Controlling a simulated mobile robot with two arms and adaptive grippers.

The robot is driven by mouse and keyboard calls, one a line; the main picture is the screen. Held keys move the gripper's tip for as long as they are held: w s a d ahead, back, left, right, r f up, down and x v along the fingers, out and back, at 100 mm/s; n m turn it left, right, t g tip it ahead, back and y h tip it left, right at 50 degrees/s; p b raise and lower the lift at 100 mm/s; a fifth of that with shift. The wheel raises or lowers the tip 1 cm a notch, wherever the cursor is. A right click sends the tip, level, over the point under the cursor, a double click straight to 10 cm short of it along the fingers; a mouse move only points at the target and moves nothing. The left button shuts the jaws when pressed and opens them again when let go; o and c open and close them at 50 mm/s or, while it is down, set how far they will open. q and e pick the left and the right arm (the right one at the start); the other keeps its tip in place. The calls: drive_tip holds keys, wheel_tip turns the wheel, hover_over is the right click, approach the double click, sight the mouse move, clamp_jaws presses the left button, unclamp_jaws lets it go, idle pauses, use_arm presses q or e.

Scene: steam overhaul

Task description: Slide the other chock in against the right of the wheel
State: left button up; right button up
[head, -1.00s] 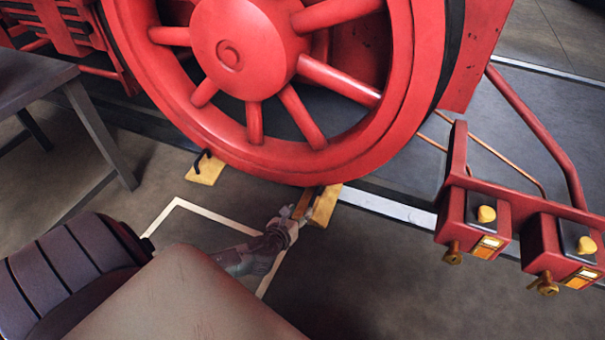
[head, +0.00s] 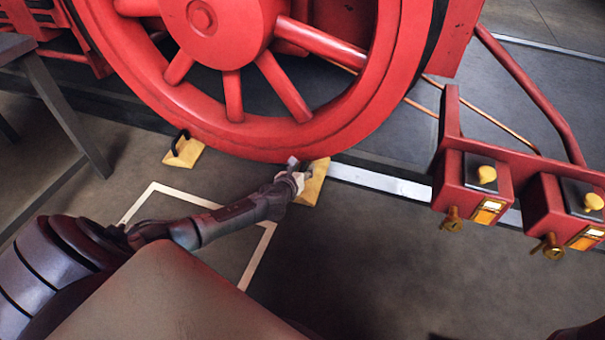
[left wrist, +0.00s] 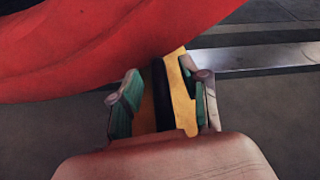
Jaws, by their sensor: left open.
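The red wheel (head: 250,139) stands on the rail. The yellow chock on the right (head: 314,184) sits at the lower right of the wheel, on the rail's near side; I cannot tell whether it touches the wheel. My left gripper (head: 299,170) is at this chock and hides part of it. In the left wrist view, my left gripper (left wrist: 165,95) is open, with green-padded fingers on either side of the yellow chock (left wrist: 181,100) and its dark bar. The other yellow chock (head: 187,155), with a black handle, lies at the wheel's lower left. My right gripper is out of view.
A white outline (head: 260,255) marks the floor in front of the wheel. The pale rail (head: 385,183) runs right. Red buffer-beam boxes with yellow knobs (head: 486,174) jut out at the right. A dark table (head: 62,105) stands at the left.

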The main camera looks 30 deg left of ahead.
use_arm(q)
drive_tip(key=shift+w, duration=0.25)
drive_tip(key=shift+f, duration=0.1)
clamp_jaws()
